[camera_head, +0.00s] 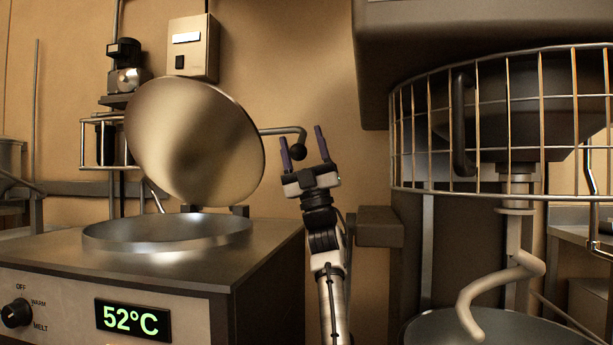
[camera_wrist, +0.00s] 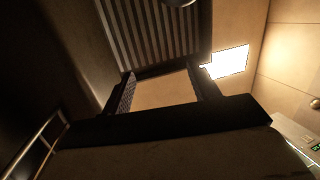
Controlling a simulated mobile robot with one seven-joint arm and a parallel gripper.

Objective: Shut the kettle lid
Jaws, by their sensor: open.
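The kettle (camera_head: 100,255) is a steel box with a round opening (camera_head: 170,230) in its top. Its round lid (camera_head: 195,140) stands raised and tilted above the opening. In the wrist view my gripper (camera_wrist: 160,85) is open with nothing between the fingers; a shiny round piece shows at the top edge.
A mixer with a wire guard (camera_head: 500,125), a dough hook (camera_head: 490,290) and a bowl (camera_head: 480,330) stands close on the right. A wall box (camera_head: 193,47) and a small motor (camera_head: 124,65) are behind the lid. A display (camera_head: 132,318) reads 52°C.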

